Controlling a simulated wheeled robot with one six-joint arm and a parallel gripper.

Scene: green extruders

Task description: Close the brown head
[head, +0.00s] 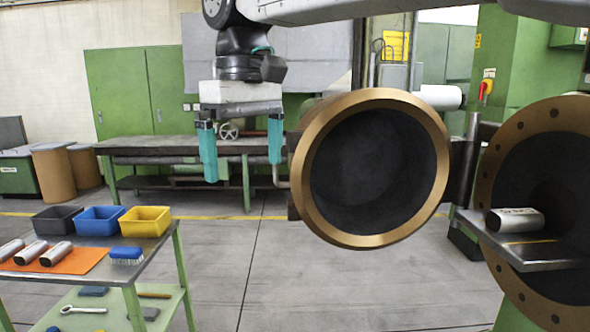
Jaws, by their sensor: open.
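The brown head (378,168) is a big round part with a brass-coloured rim and a dark hollow inside. It hangs in the middle of the head view, swung out to the left of the extruder's brown round flange (540,119), with a clear gap between them. A dark hinge arm (462,165) joins it at the right. My gripper (243,168) points down with its two teal fingers wide apart and nothing between them. It is at the left of the head; its right finger appears close to the rim, but I cannot tell the depth.
A small shelf (520,262) with a metal cylinder (515,220) juts out before the flange. A cart (160,250) with bins, metal cylinders and a blue brush stands at the lower left. A long workbench (165,148) is behind. The middle floor is clear.

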